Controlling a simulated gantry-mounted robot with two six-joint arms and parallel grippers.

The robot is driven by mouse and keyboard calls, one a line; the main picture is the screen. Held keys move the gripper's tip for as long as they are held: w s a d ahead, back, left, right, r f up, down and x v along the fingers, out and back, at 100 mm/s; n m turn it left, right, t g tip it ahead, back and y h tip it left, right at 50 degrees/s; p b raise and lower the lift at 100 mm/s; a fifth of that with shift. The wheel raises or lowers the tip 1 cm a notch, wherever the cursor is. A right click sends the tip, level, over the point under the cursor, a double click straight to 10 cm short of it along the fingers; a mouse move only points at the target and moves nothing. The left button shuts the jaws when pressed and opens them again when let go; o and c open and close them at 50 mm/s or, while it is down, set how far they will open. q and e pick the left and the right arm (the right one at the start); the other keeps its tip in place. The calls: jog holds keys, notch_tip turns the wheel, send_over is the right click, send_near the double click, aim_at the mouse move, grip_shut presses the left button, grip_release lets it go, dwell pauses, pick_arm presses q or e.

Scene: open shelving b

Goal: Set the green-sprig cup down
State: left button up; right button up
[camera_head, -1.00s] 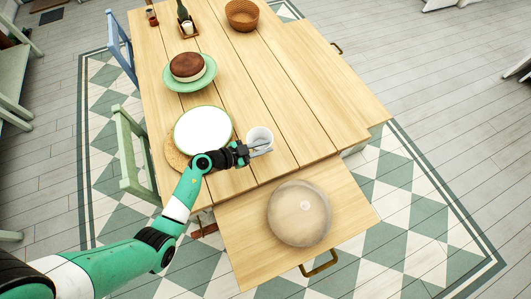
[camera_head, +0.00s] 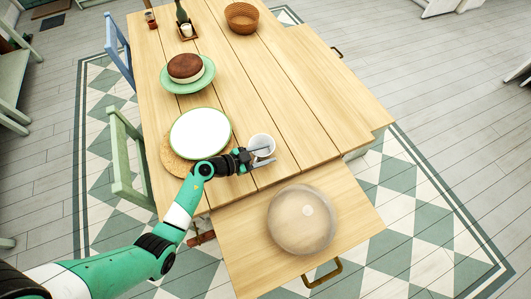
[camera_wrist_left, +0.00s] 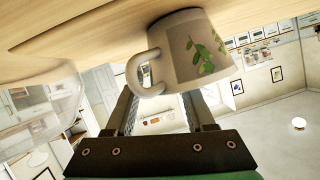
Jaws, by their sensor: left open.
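The green-sprig cup (camera_head: 262,145) is white and stands upright on the wooden table (camera_head: 310,110), near its front edge and right of the white plate. In the left wrist view, which is upside down, the cup (camera_wrist_left: 200,48) has its base at the tabletop and shows green leaves on its side. My left gripper (camera_head: 263,156) is open at the cup, its fingers spread on the handle side. In the left wrist view the handle lies between the fingers of the gripper (camera_wrist_left: 160,100), near the left one. My right gripper is not in view.
A white plate with a green rim (camera_head: 200,132) lies on a round woven mat (camera_head: 172,161) left of the cup. A clear dome (camera_head: 301,220) sits on the pulled-out drawer (camera_head: 238,236) in front. A cake (camera_head: 186,67) stands behind. The table right of the cup is clear.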

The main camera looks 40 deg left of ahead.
pick_arm(q)
jog(key=shift+s+r, duration=0.1)
jog(key=shift+r, duration=0.05)
jog(key=p+v, duration=0.6)
jog(key=v, duration=0.5)
jog(key=shift+s, duration=0.4)
jog(key=shift+a, duration=0.15)
